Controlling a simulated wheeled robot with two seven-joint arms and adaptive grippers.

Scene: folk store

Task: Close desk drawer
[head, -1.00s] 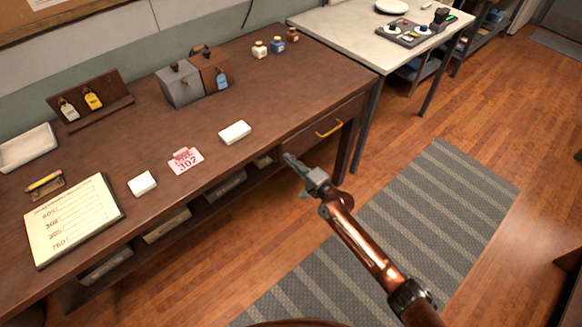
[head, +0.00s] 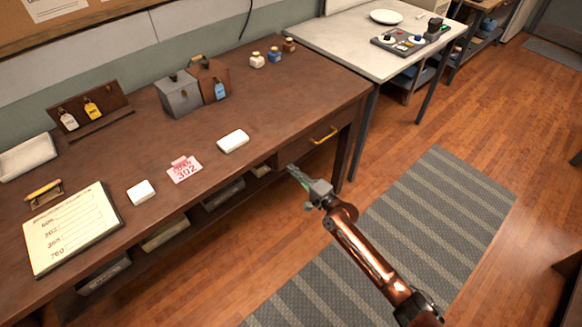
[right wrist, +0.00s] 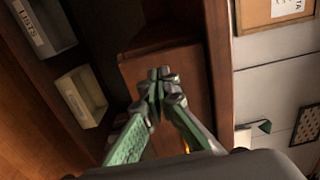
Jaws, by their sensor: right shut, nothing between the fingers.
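The desk drawer (head: 300,147) is under the right end of the brown desk top, with a yellow handle (head: 323,134). Its front looks close to flush with the desk edge; I cannot tell whether a small gap remains. My right gripper (head: 291,169) is shut and empty, low in front of the drawer's left part. In the right wrist view the closed fingertips (right wrist: 158,74) are in front of the brown drawer front (right wrist: 190,75), and a bit of the yellow handle (right wrist: 187,146) shows behind a finger. Contact is unclear. My left gripper is not in view.
The desk top (head: 130,130) holds a clipboard (head: 70,230), white blocks, a pink card (head: 184,169), boxes and small bottles. Bins (head: 222,193) stand on a shelf below. A pale table (head: 340,35) is beyond. The striped rug (head: 400,220) and floor are clear.

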